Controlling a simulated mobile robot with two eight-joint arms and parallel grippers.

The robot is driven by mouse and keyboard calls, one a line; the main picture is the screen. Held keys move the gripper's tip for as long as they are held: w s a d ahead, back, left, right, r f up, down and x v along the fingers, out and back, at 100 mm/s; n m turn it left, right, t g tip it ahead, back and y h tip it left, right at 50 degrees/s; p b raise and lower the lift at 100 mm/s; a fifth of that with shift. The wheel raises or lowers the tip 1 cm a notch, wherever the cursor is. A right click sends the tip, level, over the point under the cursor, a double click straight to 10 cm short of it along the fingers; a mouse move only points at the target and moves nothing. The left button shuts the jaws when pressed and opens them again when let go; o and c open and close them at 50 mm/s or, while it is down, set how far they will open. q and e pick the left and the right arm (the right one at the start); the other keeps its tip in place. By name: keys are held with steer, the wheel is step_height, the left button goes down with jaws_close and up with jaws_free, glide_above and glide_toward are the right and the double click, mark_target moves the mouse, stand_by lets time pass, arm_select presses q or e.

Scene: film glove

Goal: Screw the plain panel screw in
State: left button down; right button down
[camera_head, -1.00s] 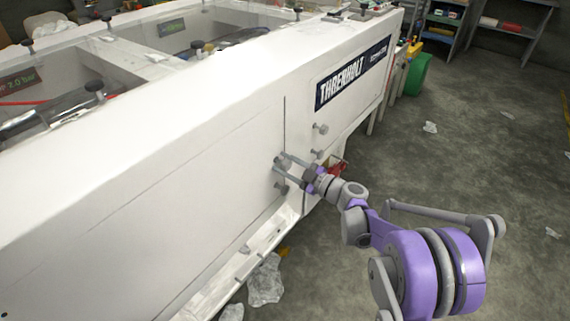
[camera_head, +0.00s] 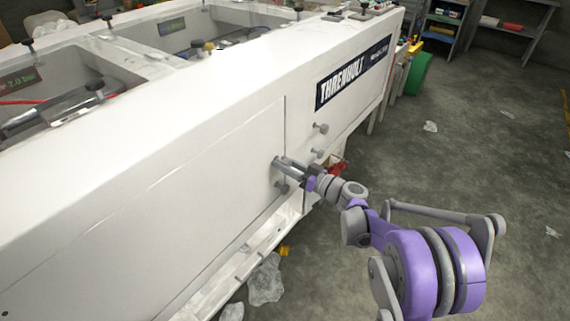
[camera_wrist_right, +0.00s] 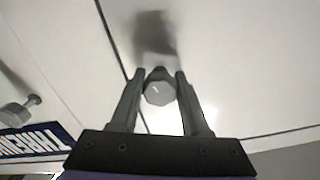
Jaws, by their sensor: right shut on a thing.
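The plain panel screw (camera_wrist_right: 158,92) has a grey faceted head with a small light mark. In the right wrist view it sits between my right gripper's (camera_wrist_right: 160,88) two fingers, which are shut on it. In the head view my right gripper (camera_head: 279,165) reaches in from the right to the white panel (camera_head: 180,215), just left of its vertical seam. The gripper mostly hides the screw there. How deep the screw sits cannot be told. My left gripper is not in view.
A dark name label (camera_head: 353,72) is farther right. Crumpled plastic (camera_head: 265,282) lies on the floor below. Open floor lies right.

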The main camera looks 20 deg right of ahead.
steer(key=m, duration=0.4)
steer(key=shift+m, duration=0.3)
steer(key=m, duration=0.5)
steer(key=shift+b, duration=0.35)
steer(key=m, duration=0.5)
steer(key=shift+r, duration=0.1)
steer(key=m+b, duration=0.1)
steer(key=m, duration=0.9)
steer(key=shift+b, duration=0.3)
steer(key=m, duration=0.5)
steer(key=shift+b, duration=0.35)
steer(key=m, duration=0.5)
steer(key=shift+m+b, duration=0.35)
steer(key=shift+m, duration=0.05)
steer(key=shift+m+b, duration=0.3)
steer(key=shift+m, duration=2)
